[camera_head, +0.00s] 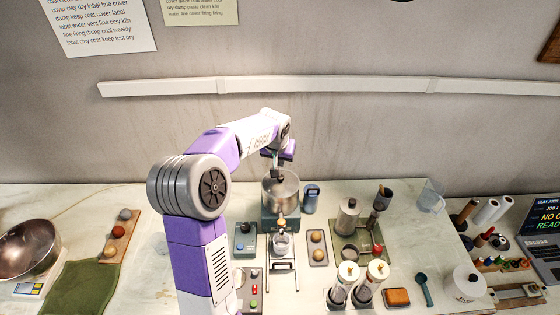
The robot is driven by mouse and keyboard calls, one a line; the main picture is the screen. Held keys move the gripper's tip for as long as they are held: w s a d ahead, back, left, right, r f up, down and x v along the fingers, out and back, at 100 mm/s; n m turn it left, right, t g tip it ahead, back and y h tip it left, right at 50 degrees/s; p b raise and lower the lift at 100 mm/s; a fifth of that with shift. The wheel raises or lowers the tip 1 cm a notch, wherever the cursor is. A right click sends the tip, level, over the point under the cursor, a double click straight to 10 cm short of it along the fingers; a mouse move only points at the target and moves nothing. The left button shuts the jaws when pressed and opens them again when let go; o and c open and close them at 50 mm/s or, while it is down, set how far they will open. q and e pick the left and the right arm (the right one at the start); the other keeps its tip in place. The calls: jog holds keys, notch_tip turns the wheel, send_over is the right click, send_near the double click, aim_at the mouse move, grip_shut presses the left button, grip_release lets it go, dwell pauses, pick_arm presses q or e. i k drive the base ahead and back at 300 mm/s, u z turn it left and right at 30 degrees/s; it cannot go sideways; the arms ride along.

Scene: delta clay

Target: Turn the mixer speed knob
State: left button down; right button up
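The mixer (269,222) stands at the back middle of the table, with a dark teal body and a metal bowl (284,190) on top. A small pale-tan round piece (280,222) shows at its front; I cannot tell if this is the speed knob. My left gripper (276,171) hangs over the back of the bowl, its dark fingers pointing down. The fingers are too small to tell if they are open or shut, and I cannot tell if they touch anything. My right gripper is not in view.
A teal box with a dark knob (244,240) and a panel with red and green buttons (254,289) stand left of a small clear cup (282,243). A blue container (310,198) is close right of the mixer. My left arm covers the table's left middle.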

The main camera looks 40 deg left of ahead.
aim_at(245, 229)
jog(key=k, duration=1)
